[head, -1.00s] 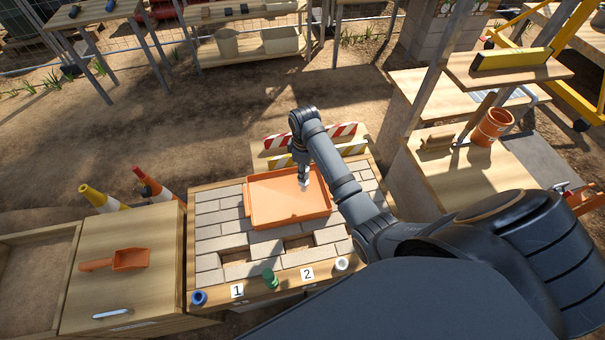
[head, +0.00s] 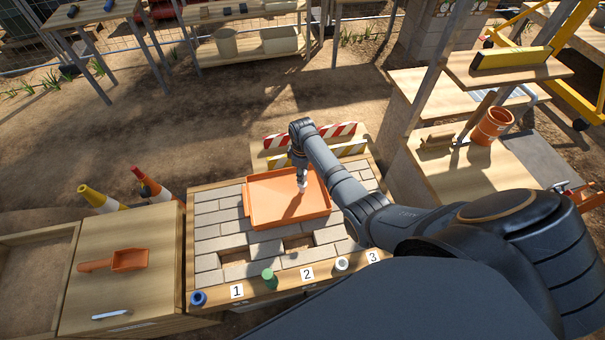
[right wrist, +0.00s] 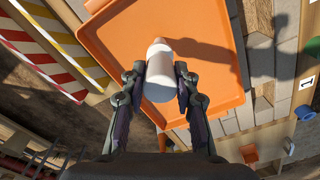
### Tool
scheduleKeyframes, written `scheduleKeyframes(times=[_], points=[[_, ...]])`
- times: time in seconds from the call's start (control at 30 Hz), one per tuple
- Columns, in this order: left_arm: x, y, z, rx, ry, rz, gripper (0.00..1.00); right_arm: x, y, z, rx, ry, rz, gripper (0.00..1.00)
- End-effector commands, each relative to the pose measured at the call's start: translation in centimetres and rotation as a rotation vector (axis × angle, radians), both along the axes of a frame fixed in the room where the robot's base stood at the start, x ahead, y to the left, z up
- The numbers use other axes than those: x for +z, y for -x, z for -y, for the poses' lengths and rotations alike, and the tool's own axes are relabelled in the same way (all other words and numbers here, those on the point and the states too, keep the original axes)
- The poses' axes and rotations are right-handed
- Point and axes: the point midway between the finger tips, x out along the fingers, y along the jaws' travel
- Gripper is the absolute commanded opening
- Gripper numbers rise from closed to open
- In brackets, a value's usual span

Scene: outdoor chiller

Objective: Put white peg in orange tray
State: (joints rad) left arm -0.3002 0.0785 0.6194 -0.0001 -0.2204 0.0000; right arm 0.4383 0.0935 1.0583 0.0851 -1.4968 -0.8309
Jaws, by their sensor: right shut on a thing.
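The orange tray (head: 262,198) lies on the brick-topped bench, and it fills much of the right wrist view (right wrist: 215,30). My right gripper (head: 300,177) is over the tray's inside. In the right wrist view my right gripper (right wrist: 165,84) is shut on a white peg (right wrist: 161,68), one finger on each side. The held peg also shows small in the head view (head: 302,186). I cannot tell whether its lower end touches the tray floor. A similar white piece (head: 341,264) stands at the bench's front edge. My left gripper is not in view.
A blue piece (head: 199,298) and a green piece (head: 269,277) stand along the front edge beside number labels. Striped barriers (head: 310,135) stand behind the tray. The tray floor looks otherwise clear.

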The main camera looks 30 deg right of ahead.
Motion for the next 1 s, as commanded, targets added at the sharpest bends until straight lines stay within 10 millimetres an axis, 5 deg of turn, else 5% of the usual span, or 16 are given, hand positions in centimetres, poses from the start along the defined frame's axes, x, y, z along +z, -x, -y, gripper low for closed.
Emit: scheduleKeyframes(times=[0.17, 0.2, 0.37, 0.73, 1.0], points=[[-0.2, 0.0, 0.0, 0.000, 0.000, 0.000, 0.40, -0.4, 0.0, 0.0, 0.000, 0.000, -0.001, 0.00], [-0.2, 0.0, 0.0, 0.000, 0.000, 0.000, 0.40, -0.3, 0.0, 0.0, 0.000, 0.000, -0.001, 0.33], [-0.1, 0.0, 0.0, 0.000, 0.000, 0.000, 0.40, -0.3, 0.0, 0.0, 0.000, 0.000, -0.001, 0.53], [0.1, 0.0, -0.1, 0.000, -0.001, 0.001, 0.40, 0.5, 0.0, 0.0, 0.000, 0.000, 0.000, 0.53], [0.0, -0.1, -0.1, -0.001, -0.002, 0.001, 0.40, 6.6, -0.1, 0.0, 0.000, 0.001, 0.004, 0.53]])
